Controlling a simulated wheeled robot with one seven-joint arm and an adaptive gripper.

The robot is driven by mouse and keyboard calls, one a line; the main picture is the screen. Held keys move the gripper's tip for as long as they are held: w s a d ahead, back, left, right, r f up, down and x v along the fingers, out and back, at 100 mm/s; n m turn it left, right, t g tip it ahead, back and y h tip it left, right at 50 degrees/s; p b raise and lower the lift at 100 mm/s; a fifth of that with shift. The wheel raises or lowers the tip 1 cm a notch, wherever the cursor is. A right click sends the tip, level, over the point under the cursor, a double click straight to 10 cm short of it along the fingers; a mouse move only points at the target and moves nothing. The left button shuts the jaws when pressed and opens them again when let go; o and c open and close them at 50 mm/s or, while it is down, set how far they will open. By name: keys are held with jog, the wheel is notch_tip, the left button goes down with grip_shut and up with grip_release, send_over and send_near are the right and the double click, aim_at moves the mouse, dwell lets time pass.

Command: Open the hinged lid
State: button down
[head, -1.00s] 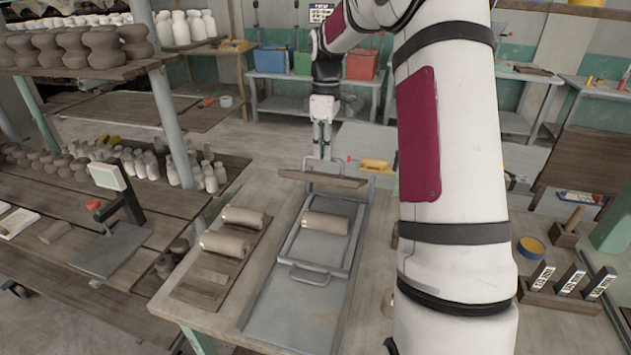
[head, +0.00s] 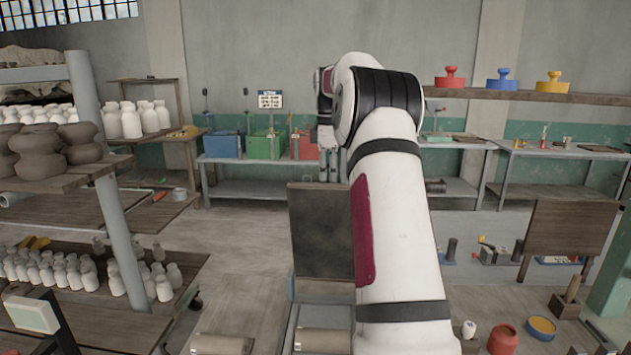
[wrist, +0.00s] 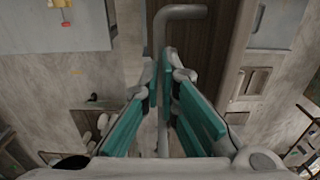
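The hinged lid (head: 320,232) appears to be the brown board standing nearly upright on the bench in the head view, its broad face toward me. Its right part is hidden by my arm. My gripper (head: 328,170) is beyond the board's top edge, fingers downward and partly hidden. In the wrist view, my gripper (wrist: 162,85) has its teal pads on either side of a bent grey handle bar (wrist: 180,12), seemingly shut on it. A dark brown panel (wrist: 205,45) lies just right of the bar there.
Clay rolls (head: 220,343) lie at the near edge. A shelf of white bottles (head: 75,272) stands left. Blue (head: 222,144), green (head: 262,145) and red (head: 304,146) boxes are on the back bench. Another brown board (head: 570,228) stands right. Open floor (head: 235,235) lies left of the lid.

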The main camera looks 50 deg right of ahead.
jog(key=shift+w+d+f+g, duration=0.1)
jog(key=shift+d+f+g, duration=0.1)
jog(key=shift+f, duration=0.45)
jog(key=shift+d+f+g, duration=0.1)
jog(key=shift+d+f, duration=0.1)
jog(key=shift+f, duration=0.4)
jog(key=c, duration=1.7)
grip_release()
jog(key=shift+w, duration=0.1)
jog(key=shift+w+d+r, duration=0.1)
jog(key=shift+r, duration=1.9)
jog(key=shift+w+r, duration=0.1)
jog(key=shift+r, duration=1.85)
